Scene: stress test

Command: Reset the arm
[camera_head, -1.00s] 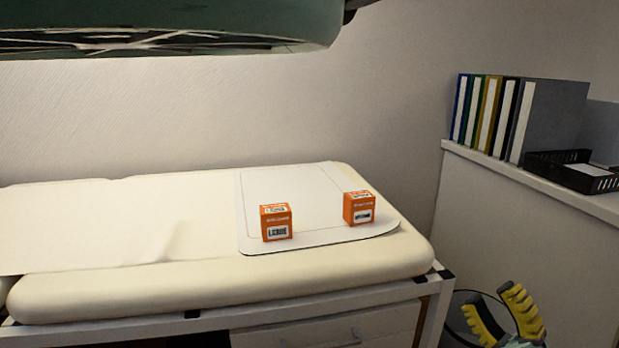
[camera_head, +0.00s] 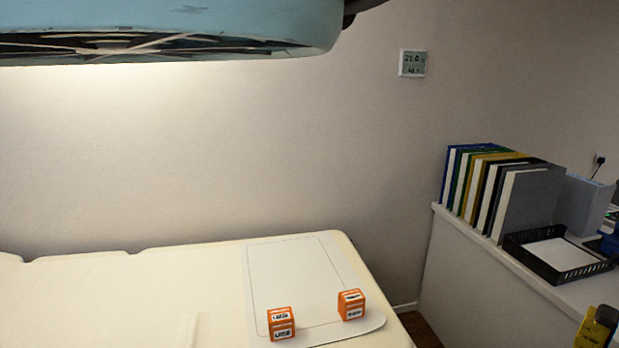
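My gripper (camera_head: 597,328) shows only in part, at the bottom right corner. One yellow and black finger is visible there, and the frame edge cuts off the rest, so its opening is hidden. It is apart from the two orange boxes, far to their right. The left orange box (camera_head: 281,324) and the right orange box (camera_head: 351,305) stand on a white mat (camera_head: 290,275), each with white labels.
The mat lies on a cream padded table (camera_head: 120,290). On the right, a white counter (camera_head: 480,262) holds a row of upright binders (camera_head: 520,205) and a black paper tray (camera_head: 560,255). A large blue-green lamp (camera_head: 170,25) hangs overhead. A small display (camera_head: 412,63) is on the wall.

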